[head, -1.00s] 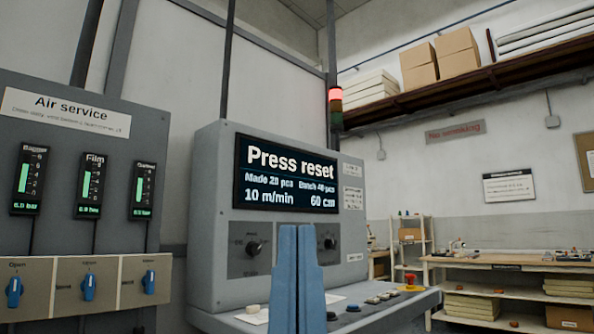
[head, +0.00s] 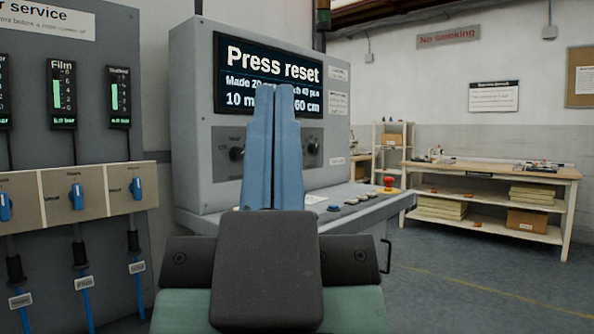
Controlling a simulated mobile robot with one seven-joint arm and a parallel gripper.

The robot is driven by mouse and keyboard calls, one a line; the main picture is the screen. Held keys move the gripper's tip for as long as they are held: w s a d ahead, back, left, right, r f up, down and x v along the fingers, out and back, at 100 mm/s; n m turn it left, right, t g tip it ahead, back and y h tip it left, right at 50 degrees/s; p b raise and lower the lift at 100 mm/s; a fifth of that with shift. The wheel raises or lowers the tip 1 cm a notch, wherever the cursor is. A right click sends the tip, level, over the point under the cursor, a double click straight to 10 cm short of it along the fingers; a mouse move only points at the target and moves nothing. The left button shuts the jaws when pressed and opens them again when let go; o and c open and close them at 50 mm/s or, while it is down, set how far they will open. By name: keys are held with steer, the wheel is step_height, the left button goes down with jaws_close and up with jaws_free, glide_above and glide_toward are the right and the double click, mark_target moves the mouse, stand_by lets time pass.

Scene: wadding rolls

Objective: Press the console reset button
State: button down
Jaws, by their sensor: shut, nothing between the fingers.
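The grey console (head: 190,120) stands ahead, its screen (head: 232,75) reading "Press reset". Its sloping desk (head: 400,198) carries a row of small buttons: a blue one (head: 334,208), several paler ones (head: 351,201) to its right, and a red mushroom button (head: 389,183) at the right end. I cannot read which one is the reset button. My gripper (head: 275,88) is shut and empty, its two blue fingers side by side and pointing up in front of the screen. It hides the middle of the console and the desk's left part.
The air service panel (head: 35,110) with blue valve handles (head: 76,197) and hoses stands close at the left. A wooden workbench (head: 490,170) with shelves stands at the back right. The floor (head: 480,280) at the right is clear.

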step_height(320, 180, up, 38)
steer(key=p, duration=3.6)
steer(key=shift+r, duration=0.15)
